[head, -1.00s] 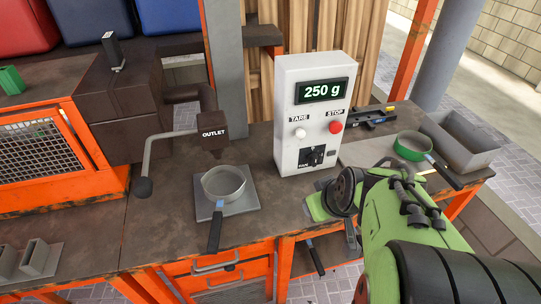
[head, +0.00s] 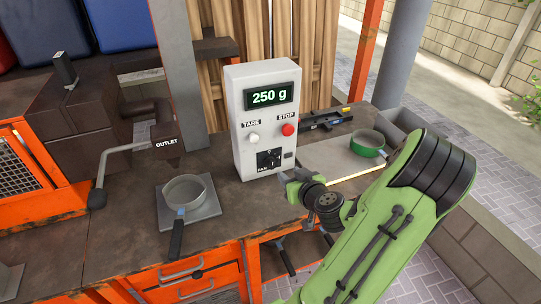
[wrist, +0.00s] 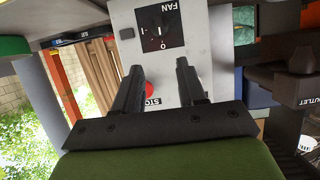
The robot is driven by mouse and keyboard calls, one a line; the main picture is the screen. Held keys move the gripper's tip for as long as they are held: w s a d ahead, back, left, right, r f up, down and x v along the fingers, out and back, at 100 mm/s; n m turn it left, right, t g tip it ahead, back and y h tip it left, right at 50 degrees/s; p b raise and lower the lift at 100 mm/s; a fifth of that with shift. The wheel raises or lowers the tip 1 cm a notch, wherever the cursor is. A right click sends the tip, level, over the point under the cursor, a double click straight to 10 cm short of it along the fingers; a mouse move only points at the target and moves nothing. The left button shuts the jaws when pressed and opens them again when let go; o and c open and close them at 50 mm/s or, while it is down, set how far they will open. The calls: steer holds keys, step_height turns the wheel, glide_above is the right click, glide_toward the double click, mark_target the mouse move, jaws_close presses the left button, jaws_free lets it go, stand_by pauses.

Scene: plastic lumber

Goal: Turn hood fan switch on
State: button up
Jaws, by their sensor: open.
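The white control box (head: 250,140) stands on the bench, its display reading 250 g. The fan switch (head: 269,159) is a black square panel low on its front, marked FAN. It also shows upside down at the top of the wrist view (wrist: 160,28), with I and O marks; I cannot make out its setting. My gripper (head: 286,178) is just in front of the box's lower right side. In the wrist view my gripper (wrist: 159,72) is open and empty, its two fingers pointing toward the box face below the switch panel in the picture. I see no contact with the switch.
A white TARE button (head: 253,137) and a red STOP button (head: 288,129) sit above the switch. A pan (head: 185,190) rests on a plate at left, by the outlet (head: 166,142). A green pan (head: 367,143) lies to the right.

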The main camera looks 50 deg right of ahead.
mark_target(273, 162)
steer(key=p+x, duration=0.2)
steer(key=x, duration=1.1)
steer(key=shift+w+f, duration=0.25)
steer(key=shift+f, duration=0.05)
steer(key=shift+s, duration=0.1)
jaws_close()
